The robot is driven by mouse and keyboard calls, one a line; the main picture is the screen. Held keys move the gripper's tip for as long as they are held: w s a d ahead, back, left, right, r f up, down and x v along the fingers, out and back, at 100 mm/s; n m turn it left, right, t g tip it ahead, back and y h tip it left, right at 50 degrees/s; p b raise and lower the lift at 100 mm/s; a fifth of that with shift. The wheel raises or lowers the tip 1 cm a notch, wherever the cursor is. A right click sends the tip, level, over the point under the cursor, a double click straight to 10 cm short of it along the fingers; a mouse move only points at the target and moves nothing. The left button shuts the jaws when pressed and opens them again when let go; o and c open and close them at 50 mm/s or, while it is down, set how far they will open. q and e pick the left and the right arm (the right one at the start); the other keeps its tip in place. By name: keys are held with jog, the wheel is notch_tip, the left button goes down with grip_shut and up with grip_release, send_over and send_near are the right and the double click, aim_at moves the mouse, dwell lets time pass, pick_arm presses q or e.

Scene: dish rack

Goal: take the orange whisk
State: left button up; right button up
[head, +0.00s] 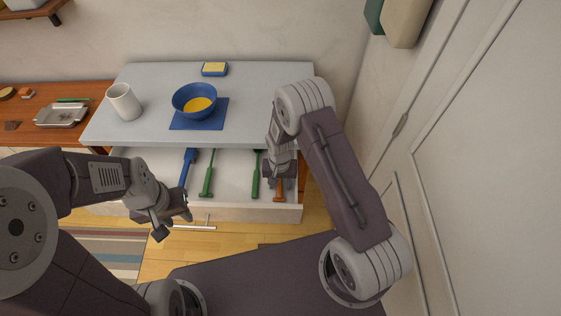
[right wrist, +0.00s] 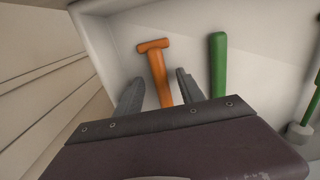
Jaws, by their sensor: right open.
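The orange whisk (head: 279,197) lies in the open drawer (head: 235,212) at its right end, partly hidden under my right gripper (head: 279,178). In the right wrist view its orange handle (right wrist: 157,68), with a crossbar end, shows between the two fingers of my right gripper (right wrist: 158,82). Those fingers are apart, one on each side of the handle, with visible gaps. The whisk's other end is hidden by the gripper body.
A green-handled tool (right wrist: 218,65) lies close beside the whisk. Another green tool (head: 208,175) and a blue tool (head: 188,168) lie further left. The countertop (head: 270,90) overhangs the drawer and bears a blue bowl (head: 189,91) and white mug (head: 124,103). The drawer wall (right wrist: 95,50) is near.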

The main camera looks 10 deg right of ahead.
jog(key=shift+a, duration=0.1)
jog(key=shift+f, duration=0.2)
dwell(0.4)
grip_shut()
